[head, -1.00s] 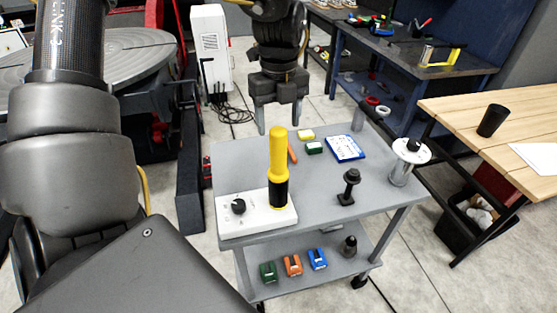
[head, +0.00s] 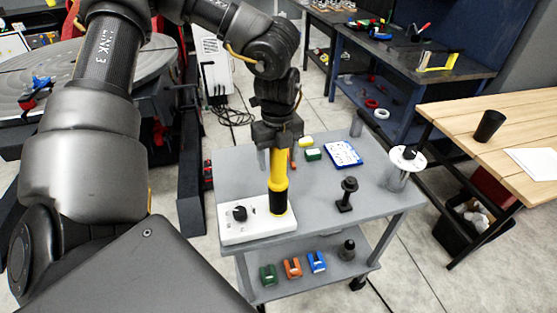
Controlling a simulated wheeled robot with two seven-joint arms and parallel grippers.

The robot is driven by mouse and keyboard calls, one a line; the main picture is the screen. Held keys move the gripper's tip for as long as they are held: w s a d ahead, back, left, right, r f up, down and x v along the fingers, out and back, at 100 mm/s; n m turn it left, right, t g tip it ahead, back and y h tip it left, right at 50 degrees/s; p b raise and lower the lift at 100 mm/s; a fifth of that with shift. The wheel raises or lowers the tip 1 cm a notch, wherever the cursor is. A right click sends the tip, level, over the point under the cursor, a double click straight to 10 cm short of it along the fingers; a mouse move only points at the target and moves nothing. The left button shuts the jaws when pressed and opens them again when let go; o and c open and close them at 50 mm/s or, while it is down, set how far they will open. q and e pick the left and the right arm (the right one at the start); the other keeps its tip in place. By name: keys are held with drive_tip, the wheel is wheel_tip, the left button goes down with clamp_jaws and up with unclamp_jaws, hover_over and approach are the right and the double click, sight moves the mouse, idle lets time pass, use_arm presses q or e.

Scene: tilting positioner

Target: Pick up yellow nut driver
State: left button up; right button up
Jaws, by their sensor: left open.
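The yellow nut driver (head: 279,178) stands upright at the right end of a white box with a black knob (head: 240,213), on the grey cart. Its lower part is black. My left gripper (head: 278,150) points down at the top of the driver, with its open fingers around or just beside the upper handle. The gripper hides the driver's top, and I cannot tell whether a finger touches it. My right gripper is not in view.
On the cart top (head: 330,210) stand a black post-like tool (head: 347,193), a white-flanged spool (head: 407,160), a blue-and-white card (head: 343,153) and small yellow and green blocks. A wooden table (head: 470,125) stands at the right. The front right of the cart top is clear.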

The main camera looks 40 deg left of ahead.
use_arm(q)
drive_tip(key=c, duration=1.2)
drive_tip(key=shift+o, duration=0.2)
